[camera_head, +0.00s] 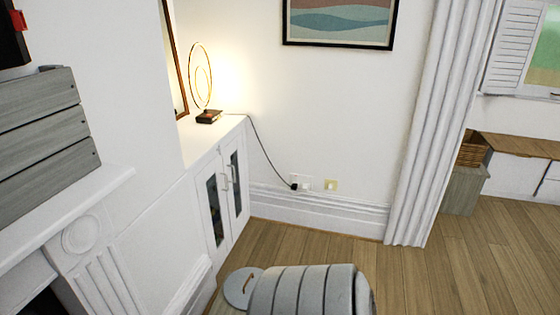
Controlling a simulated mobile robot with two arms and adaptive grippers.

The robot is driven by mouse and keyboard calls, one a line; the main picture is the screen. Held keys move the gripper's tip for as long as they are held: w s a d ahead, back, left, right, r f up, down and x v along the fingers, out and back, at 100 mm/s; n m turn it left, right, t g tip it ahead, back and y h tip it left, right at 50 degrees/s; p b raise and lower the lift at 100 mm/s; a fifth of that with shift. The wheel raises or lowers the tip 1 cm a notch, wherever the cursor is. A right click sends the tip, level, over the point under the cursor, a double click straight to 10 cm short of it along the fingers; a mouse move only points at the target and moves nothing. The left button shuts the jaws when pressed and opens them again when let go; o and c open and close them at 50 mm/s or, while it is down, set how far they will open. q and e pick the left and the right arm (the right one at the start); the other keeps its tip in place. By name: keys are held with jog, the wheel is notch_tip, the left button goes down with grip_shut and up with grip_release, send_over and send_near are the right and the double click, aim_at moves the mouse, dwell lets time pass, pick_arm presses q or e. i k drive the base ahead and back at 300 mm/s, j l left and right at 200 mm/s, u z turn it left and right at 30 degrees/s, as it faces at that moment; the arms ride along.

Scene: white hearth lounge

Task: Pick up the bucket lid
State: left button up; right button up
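A light grey round disc with a small tan handle, which looks like the bucket lid (236,289), shows at the bottom of the head view, left of centre. Right beside it is a grey ribbed, rounded body that looks like the bucket (305,288); it covers the disc's right part. The picture's bottom edge cuts off the bucket. I cannot tell whether the disc touches the bucket or what it rests on. Neither of my grippers is in view.
A white cabinet (226,190) with glass doors stands behind, with a lit lamp (201,85) on it. A white mantel (62,215) with a grey slatted crate (40,130) fills the left. Wooden floor (455,265) is open at right, past a white pillar (434,130).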

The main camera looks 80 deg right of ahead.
aim_at(239, 286)
jog(key=z, duration=2.15)
jog(key=i+l+u, duration=0.2)
jog(key=i+l, duration=0.15)
jog(key=i, duration=0.1)
